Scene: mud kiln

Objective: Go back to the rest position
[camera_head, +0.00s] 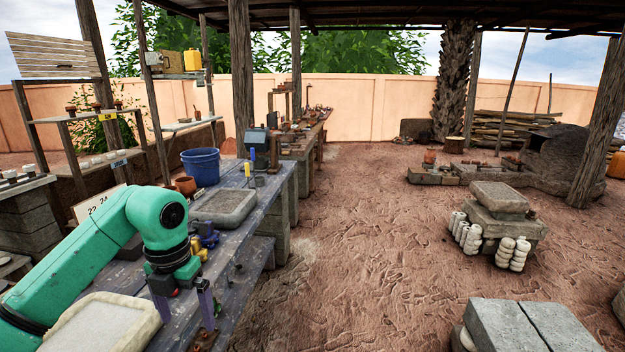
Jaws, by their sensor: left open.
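My left arm, green, comes in from the lower left and bends down over the grey workbench (262,200). My left gripper (186,310) points down near the bench's front edge, with its purple-grey fingers apart. Nothing shows between the fingers. Small brown pieces (204,340) lie just below and beside the fingertips. My right gripper is not in the picture.
A pale tray (100,322) lies under my left arm, and a stone basin (224,206) sits farther along the bench. A blue bucket (201,166) and a clay pot (185,185) stand behind. Stone blocks (500,196) stand to the right. The earth floor between is clear.

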